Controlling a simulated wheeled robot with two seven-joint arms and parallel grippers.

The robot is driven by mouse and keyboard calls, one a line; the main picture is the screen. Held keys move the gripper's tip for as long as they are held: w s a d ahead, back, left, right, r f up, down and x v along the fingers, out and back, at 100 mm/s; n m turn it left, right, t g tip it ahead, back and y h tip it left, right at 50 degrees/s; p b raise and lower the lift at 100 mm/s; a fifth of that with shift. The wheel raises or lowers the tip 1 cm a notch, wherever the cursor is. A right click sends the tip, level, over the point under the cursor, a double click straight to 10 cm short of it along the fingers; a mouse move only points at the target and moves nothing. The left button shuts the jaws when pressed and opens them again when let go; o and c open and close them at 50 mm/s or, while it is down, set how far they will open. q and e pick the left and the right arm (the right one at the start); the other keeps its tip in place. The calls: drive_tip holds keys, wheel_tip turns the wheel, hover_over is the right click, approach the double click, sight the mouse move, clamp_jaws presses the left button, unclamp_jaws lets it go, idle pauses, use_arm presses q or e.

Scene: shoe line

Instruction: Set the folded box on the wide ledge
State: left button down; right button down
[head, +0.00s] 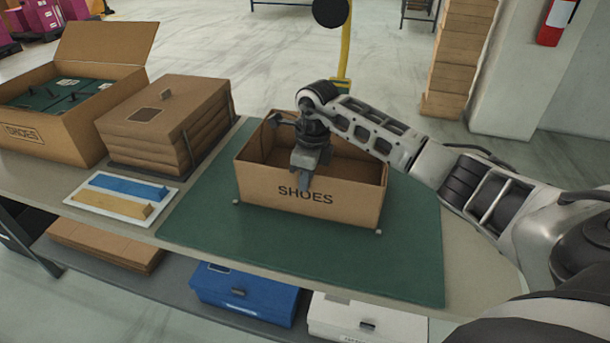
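An open, empty brown cardboard box marked SHOES (310,201) stands upright on the green mat (405,260) in the middle of the table. My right gripper (304,184) reaches in from the right and is at the middle of the box's front wall, pointing down. One finger shows in front of that wall; whether the other is behind it is hidden, so its grip cannot be told. A stack of flat folded cardboard (160,115) with a small handle on top lies left of the mat. A lower shelf (185,296) runs under the table. My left gripper is not in view.
A lidded SHOES box (55,125) with green contents stands at the far left. A white tray (112,212) holds a blue and a yellow bar. The lower shelf carries flat cardboard (105,246), a blue box (243,292) and a white box (368,317). The mat's front is clear.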

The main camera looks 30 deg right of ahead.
drive_tip(key=shift+f, duration=0.1)
drive_tip(key=c, duration=1.6)
unclamp_jaws()
drive_tip(key=shift+c, duration=0.2)
